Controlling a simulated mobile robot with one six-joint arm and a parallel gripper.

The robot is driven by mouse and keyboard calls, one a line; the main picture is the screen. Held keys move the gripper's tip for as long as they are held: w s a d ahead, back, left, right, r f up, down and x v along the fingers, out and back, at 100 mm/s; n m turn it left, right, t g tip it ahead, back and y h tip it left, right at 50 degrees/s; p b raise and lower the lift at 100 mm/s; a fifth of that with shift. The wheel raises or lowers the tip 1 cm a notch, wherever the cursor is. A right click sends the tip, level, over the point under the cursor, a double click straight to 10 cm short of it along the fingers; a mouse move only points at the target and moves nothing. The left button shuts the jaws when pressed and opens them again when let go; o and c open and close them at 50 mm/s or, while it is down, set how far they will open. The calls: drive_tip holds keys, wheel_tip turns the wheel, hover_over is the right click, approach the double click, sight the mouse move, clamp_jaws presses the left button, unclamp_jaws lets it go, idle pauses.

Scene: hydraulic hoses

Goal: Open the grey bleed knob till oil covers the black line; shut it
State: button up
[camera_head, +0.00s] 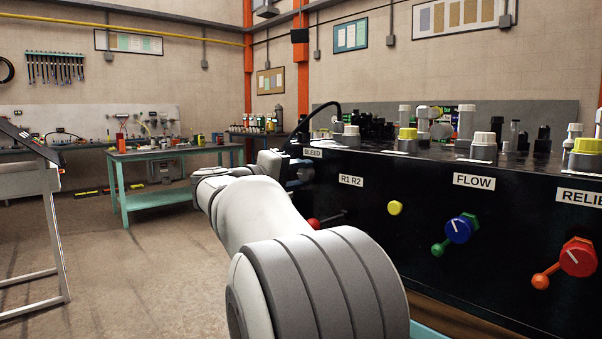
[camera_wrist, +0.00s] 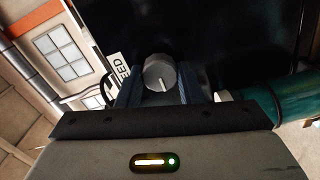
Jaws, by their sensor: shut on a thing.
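The grey bleed knob (camera_wrist: 160,72) sits on the black panel in the wrist view, with a pale pointer mark on its face. My gripper (camera_wrist: 161,88) has one dark blue finger on each side of the knob and is shut on it. In the head view my gripper (camera_head: 292,172) is at the panel's left end, below the BLEED label (camera_head: 313,153). The knob is hidden there behind my arm and hand. I cannot make out the oil or a black line in either view.
The black panel (camera_head: 440,205) also carries a yellow button (camera_head: 395,208), a blue FLOW knob (camera_head: 458,230) and a red relief knob (camera_head: 578,257). Fittings stand along its top. A green-framed bench (camera_head: 165,200) is behind at the left, with open floor before it.

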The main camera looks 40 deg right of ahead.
drive_tip(key=shift+f, duration=0.15)
drive_tip(key=o, duration=1)
drive_tip(key=shift+a, duration=0.1)
drive_tip(key=a, duration=0.7)
drive_tip(key=shift+s+a+p, duration=0.3)
drive_tip(key=shift+a+p, duration=0.05)
drive_tip(key=shift+p, duration=0.05)
